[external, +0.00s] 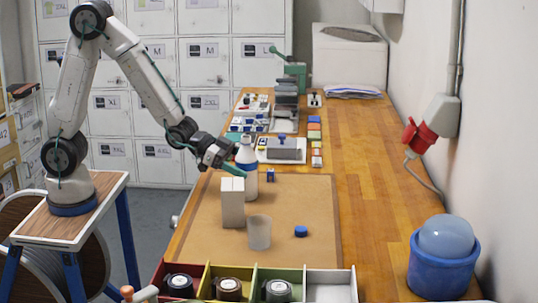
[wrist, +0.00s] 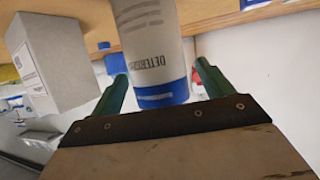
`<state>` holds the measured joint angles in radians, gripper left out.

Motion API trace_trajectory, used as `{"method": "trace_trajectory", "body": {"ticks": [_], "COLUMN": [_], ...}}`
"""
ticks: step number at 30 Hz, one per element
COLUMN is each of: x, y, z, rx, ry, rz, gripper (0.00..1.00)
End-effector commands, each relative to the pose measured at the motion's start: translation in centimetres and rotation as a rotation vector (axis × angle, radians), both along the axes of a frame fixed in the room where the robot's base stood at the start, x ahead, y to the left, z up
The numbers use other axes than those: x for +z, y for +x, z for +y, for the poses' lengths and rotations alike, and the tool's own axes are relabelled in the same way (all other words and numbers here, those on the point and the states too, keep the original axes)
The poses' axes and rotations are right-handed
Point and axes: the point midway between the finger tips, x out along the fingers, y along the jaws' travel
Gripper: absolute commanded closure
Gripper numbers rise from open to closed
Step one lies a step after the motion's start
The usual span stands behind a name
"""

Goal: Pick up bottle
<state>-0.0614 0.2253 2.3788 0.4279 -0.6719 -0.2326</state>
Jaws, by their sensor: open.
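The bottle (external: 248,172) is white with a blue band and stands upright on the brown board (external: 315,225). In the wrist view the bottle (wrist: 152,45) shows dark lettering and sits between the two green fingers. My gripper (external: 236,170) is at the bottle's upper part in the external view. It also shows in the wrist view (wrist: 160,85), its fingers apart on either side of the bottle. I cannot tell whether a finger touches it. The bottle's lower part is partly hidden behind a white box in the external view.
The white box (external: 232,203) stands close in front of the bottle, and it also shows in the wrist view (wrist: 55,62). A translucent cup (external: 259,232) and a blue cap (external: 301,231) are nearby. Coloured bins (external: 245,283) line the front.

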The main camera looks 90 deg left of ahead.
Motion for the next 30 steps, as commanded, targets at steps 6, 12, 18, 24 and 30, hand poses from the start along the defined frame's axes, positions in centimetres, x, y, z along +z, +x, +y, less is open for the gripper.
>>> {"method": "trace_trajectory", "body": {"ticks": [6,12,18,24,30], "x": [-0.9,-0.9,-0.9,-0.9,-0.8], "y": [2.1,2.2,2.2,2.2,2.2], "z": [-0.5,-0.5,-0.5,-0.5,-0.5], "rx": [0.000,0.000,0.000,0.000,0.000], "ry": [0.000,0.000,0.000,0.000,0.000], "rz": [0.001,0.000,0.000,-0.001,-0.001], "gripper": [0.20,0.20,0.65,0.77,0.77]}}
